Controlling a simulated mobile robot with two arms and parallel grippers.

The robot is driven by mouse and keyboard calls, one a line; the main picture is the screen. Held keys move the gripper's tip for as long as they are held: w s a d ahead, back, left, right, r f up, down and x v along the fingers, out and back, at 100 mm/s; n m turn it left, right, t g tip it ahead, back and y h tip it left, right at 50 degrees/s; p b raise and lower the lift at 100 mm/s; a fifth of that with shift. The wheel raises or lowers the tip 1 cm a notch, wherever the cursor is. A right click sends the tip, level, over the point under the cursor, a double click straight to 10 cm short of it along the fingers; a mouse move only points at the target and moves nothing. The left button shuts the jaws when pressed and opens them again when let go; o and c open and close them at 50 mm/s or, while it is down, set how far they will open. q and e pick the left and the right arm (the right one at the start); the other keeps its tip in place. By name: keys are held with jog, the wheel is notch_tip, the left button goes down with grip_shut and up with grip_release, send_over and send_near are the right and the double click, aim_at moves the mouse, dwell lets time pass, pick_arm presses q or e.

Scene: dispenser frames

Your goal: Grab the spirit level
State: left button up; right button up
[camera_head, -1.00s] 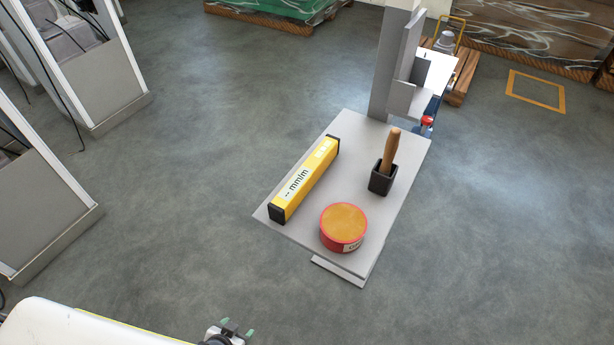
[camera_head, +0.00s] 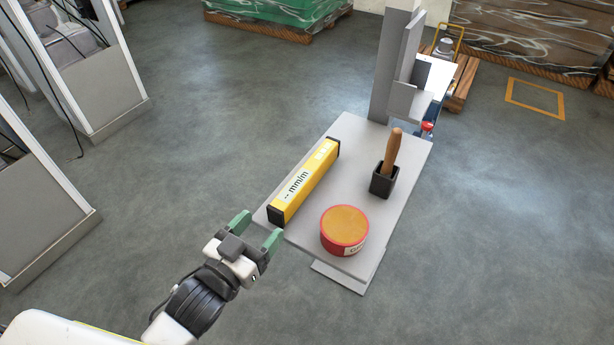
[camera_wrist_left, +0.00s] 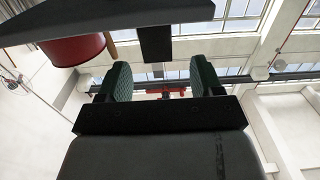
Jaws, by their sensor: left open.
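The yellow spirit level (camera_head: 306,180) with black end caps lies along the left side of a grey platform (camera_head: 330,258) in the head view. My left gripper (camera_head: 256,229) is open and empty, with green fingertips just short of the level's near end. In the left wrist view my gripper (camera_wrist_left: 162,78) shows its two fingers apart with nothing between them. That view appears upside down; a black block (camera_wrist_left: 155,43), which looks like the level's end cap, stands beyond the fingers. My right gripper is not in view.
A round red tin with an orange top (camera_head: 345,229) sits on the platform, right of the level. A black holder (camera_head: 383,182) with a wooden handle (camera_head: 392,151) stands behind it. A grey post (camera_head: 380,80) rises at the platform's far end. Open floor lies left of the platform.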

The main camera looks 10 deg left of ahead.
aim_at(274, 213)
pick_arm(q)
jog(key=shift+x, duration=0.9)
jog(key=shift+w+d+r, duration=0.15)
jog(key=shift+w+d, duration=0.15)
jog(key=shift+w, duration=0.25)
jog(key=p+x, duration=0.1)
jog(key=x, duration=0.3)
jog(key=shift+w+d, duration=0.1)
